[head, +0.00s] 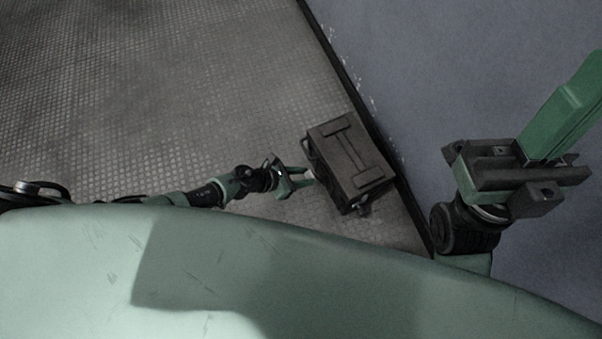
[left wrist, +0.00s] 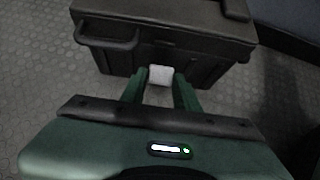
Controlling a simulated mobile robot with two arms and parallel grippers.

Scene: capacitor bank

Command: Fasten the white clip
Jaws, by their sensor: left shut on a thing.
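The white clip (left wrist: 160,75) is a small pale block on the side of a dark box (left wrist: 165,30), low on the wall that faces my left gripper. In the left wrist view my left gripper (left wrist: 160,82) has its two green fingers on either side of the clip, shut on it. In the head view the left gripper (head: 306,179) reaches the left side of the box (head: 348,160), and the clip is a tiny pale spot there. My right gripper (head: 585,85) is raised at the right, away from the box; its finger gap is not clear.
The box has a lid with a raised frame and a carry handle (left wrist: 107,37) on the wall beside the clip. A blue-grey wall (head: 420,60) with a dark skirting edge runs close behind the box. The textured floor (head: 150,90) at the left is clear.

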